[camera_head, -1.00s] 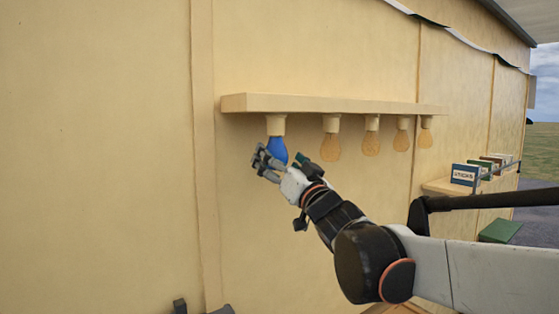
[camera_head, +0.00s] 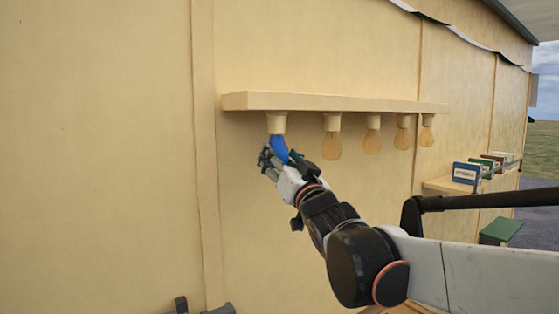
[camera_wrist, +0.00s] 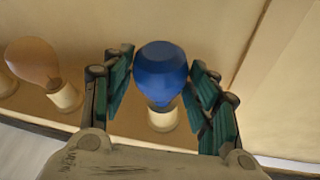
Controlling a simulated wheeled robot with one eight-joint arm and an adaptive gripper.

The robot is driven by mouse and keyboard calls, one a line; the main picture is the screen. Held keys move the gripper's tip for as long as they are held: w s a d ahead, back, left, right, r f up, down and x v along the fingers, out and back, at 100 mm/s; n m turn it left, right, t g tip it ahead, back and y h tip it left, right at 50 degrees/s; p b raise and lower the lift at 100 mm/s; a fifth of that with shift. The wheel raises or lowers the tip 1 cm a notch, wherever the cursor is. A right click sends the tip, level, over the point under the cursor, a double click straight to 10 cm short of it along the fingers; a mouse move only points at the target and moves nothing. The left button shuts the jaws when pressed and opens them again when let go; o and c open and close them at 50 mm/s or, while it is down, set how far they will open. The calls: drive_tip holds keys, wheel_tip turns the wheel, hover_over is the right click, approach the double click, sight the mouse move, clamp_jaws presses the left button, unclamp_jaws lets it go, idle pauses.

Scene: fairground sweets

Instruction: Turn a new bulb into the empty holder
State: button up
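A blue bulb (camera_head: 279,149) is under the leftmost holder (camera_head: 276,122) on the wall shelf. Its narrow end meets or nearly meets the holder, and it looks slightly tilted towards the lower right. Whether it is seated cannot be told. My gripper (camera_head: 276,160) is around it from below. In the wrist view, the blue bulb (camera_wrist: 161,74) lies between the green-padded fingers of my gripper (camera_wrist: 162,72), which close in on both sides of it. The holder (camera_wrist: 163,119) shows behind the bulb. The contact of the pads is partly hidden.
Several amber bulbs hang in holders to the right; the nearest (camera_head: 331,146) also shows in the wrist view (camera_wrist: 32,62). The shelf (camera_head: 330,102) runs close above my gripper. Boxes (camera_head: 466,173) stand on a ledge farther right. The wall at left is bare.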

drive_tip(key=shift+c, duration=1)
drive_tip(key=shift+w+d+r+n+y, duration=0.1)
drive_tip(key=shift+n+y, duration=0.3)
drive_tip(key=shift+y, duration=0.2)
drive_tip(key=shift+g+y, duration=0.3)
drive_tip(key=shift+d+n+g+y, duration=0.1)
drive_tip(key=shift+n+g+y, duration=0.5)
drive_tip(key=shift+n+y, duration=0.3)
drive_tip(key=o, duration=1)
drive_tip(key=shift+c, duration=0.2)
